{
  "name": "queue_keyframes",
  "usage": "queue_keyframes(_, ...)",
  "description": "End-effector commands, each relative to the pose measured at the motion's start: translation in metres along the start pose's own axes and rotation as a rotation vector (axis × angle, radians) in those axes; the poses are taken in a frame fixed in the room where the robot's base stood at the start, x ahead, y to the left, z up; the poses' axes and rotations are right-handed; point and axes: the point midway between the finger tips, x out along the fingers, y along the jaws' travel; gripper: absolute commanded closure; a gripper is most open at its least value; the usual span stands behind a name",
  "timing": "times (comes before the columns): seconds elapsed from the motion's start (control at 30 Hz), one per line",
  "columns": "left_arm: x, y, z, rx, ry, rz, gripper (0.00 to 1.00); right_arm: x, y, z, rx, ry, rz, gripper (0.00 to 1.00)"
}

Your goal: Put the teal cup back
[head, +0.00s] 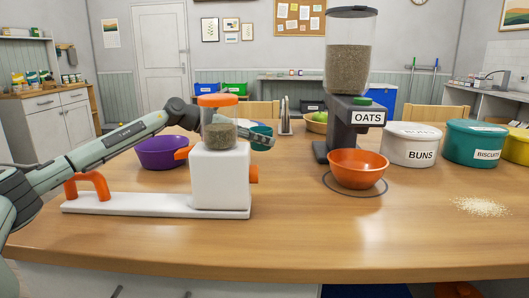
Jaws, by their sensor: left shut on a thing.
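The teal cup (261,130) is behind and just right of the clear hopper of the white dispenser. My left arm reaches in from the left, behind that hopper, and my left gripper (262,139) is shut on the cup. The hopper hides part of the wrist, and the cup is small in view, so its contents cannot be seen. The cup appears held above the table. My right gripper is not in view.
The white dispenser (220,178) with orange parts stands close in front of my left arm. A purple bowl (161,152) is behind it. An orange bowl (357,170) sits under the oats dispenser (345,130). Lidded tubs stand right; spilled grain (481,207) lies near them. The front middle is clear.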

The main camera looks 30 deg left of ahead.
Motion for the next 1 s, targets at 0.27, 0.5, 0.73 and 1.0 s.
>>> queue_keyframes(0.27, 0.016, -0.007, -0.011, -0.002, 0.0, 0.0, 0.85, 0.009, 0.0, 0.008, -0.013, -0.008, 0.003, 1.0)
queue_keyframes(0.5, 0.028, -0.006, -0.04, -0.001, 0.0, 0.0, 0.85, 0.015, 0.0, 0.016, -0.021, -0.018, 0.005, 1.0)
queue_keyframes(0.73, 0.028, -0.005, -0.04, 0.0, -0.002, 0.001, 0.85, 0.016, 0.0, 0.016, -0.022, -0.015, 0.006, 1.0)
queue_keyframes(1.0, 0.029, -0.005, -0.042, 0.0, -0.001, 0.001, 0.48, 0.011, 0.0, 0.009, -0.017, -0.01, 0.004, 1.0)
